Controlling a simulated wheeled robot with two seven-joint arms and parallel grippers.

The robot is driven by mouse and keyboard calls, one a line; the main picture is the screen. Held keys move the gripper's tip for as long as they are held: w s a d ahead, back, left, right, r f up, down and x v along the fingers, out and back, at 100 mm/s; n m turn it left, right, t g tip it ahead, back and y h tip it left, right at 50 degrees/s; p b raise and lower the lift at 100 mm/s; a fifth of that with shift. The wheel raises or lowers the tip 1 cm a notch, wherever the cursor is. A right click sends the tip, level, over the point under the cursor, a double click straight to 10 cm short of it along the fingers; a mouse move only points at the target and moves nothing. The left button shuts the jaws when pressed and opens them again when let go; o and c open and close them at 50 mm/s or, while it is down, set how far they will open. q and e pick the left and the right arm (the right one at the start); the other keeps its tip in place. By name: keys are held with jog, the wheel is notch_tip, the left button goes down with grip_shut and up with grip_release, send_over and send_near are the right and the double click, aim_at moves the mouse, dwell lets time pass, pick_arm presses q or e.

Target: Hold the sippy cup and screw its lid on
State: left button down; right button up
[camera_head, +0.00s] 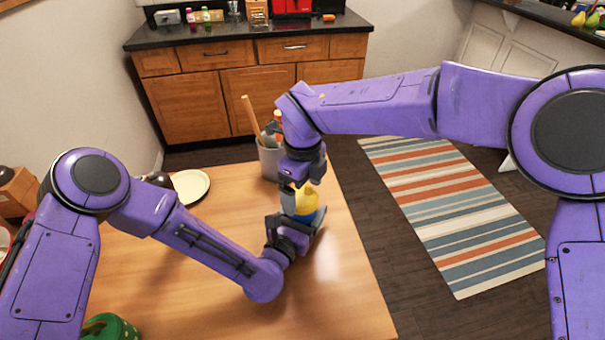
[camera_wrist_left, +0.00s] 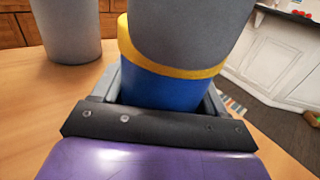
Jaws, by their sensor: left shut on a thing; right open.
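The sippy cup (camera_head: 308,201) is over the near right part of the table, with yellow on top and blue below in the head view. My left gripper (camera_head: 303,222) is shut around its side. In the left wrist view the blue part of the cup (camera_wrist_left: 160,88) sits between the left fingers, with a yellow band above it. A large grey rounded part shows above that band; I cannot tell what it belongs to. My right gripper (camera_head: 298,184) is open and points down just above the cup's yellow top. The arms partly hide the cup, and I cannot tell whether the lid is seated.
A grey utensil holder (camera_head: 268,160) stands behind the cup and also shows in the left wrist view (camera_wrist_left: 68,32). A pale plate (camera_head: 190,186) lies at the back left. A green container (camera_head: 110,328) is at the front left. The table's right edge is near the cup.

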jog(key=shift+f, duration=1.15)
